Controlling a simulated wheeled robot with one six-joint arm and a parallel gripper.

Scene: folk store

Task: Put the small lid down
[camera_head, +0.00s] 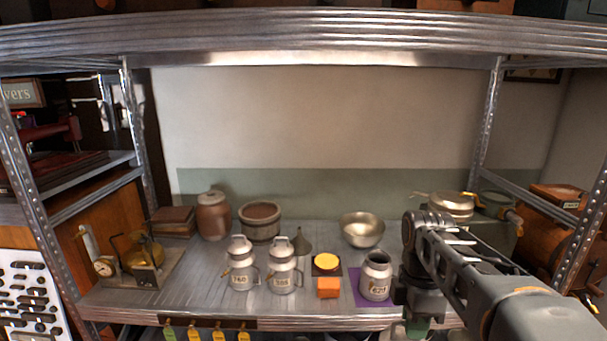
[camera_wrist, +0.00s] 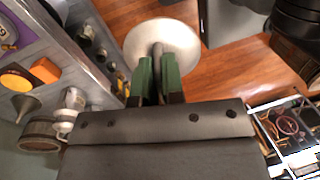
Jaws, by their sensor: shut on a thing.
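My gripper (camera_wrist: 157,72), with green fingers, is shut on the small lid (camera_wrist: 183,38), a pale round disc with a grey stem between the fingers. In the wrist view the lid is over the brown wooden floor, outside the shelf edge. The open can stands upright on a purple mat (camera_head: 361,299). Two lidded cans, one (camera_head: 240,265) beside the other (camera_head: 282,268), stand left of it.
A yellow-topped item (camera_head: 326,262) and an orange block (camera_head: 328,288) sit left of the purple mat. A funnel (camera_head: 302,243), metal bowl (camera_head: 363,231), wooden tub (camera_head: 260,222) and brown jar (camera_head: 213,216) stand behind. Bare shelf (camera_head: 205,278) shows left of the cans.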

